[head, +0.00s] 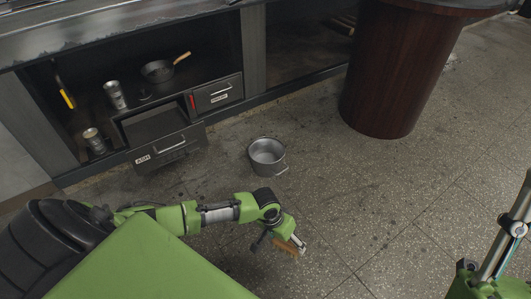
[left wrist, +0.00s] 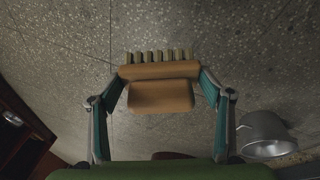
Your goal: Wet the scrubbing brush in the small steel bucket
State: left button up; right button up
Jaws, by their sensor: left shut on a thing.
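The scrubbing brush (left wrist: 160,70) has a tan wooden body and a row of pale bristle tufts. My left gripper (left wrist: 160,84) is shut on it, with one finger at each side. In the head view the brush (head: 286,247) shows partly under my left gripper (head: 294,240), above the floor. The small steel bucket (head: 267,156) stands upright on the floor, farther back and a little left of the brush. It also shows at the lower right of the left wrist view (left wrist: 262,136). Its contents are not clear. My right gripper is not clearly visible; only part of that arm shows.
A dark counter with open shelves stands at the back left, holding cans (head: 115,95) and a pan (head: 158,71). An ash drawer (head: 168,148) sticks out of it. A round wooden pedestal (head: 391,75) stands behind right. The floor around the bucket is clear.

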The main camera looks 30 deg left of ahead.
pick_arm(q)
jog(key=shift+r+p, duration=0.4)
jog(key=shift+r, duration=0.05)
jog(key=shift+r+p, duration=0.25)
jog(key=shift+p, duration=0.1)
jog(key=shift+r+p, duration=0.3)
jog(key=shift+p, duration=0.15)
pick_arm(e)
jog(key=w+a+f+g+h, duration=0.1)
jog(key=w+f+g+h, duration=0.1)
jog(key=w+f+g, duration=0.5)
pick_arm(q)
jog(key=shift+r+p, duration=0.4)
jog(key=shift+p, duration=0.05)
jog(key=shift+r+p, duration=0.5)
jog(key=shift+p, duration=0.1)
pick_arm(e)
notch_tip(320, 180, down, 14)
jog(key=w+d+g+h, duration=0.1)
jog(key=w+g+h, duration=0.1)
jog(key=g, duration=0.3)
jog(key=shift+d+r+h, duration=0.2)
jog(key=shift+h, duration=0.1)
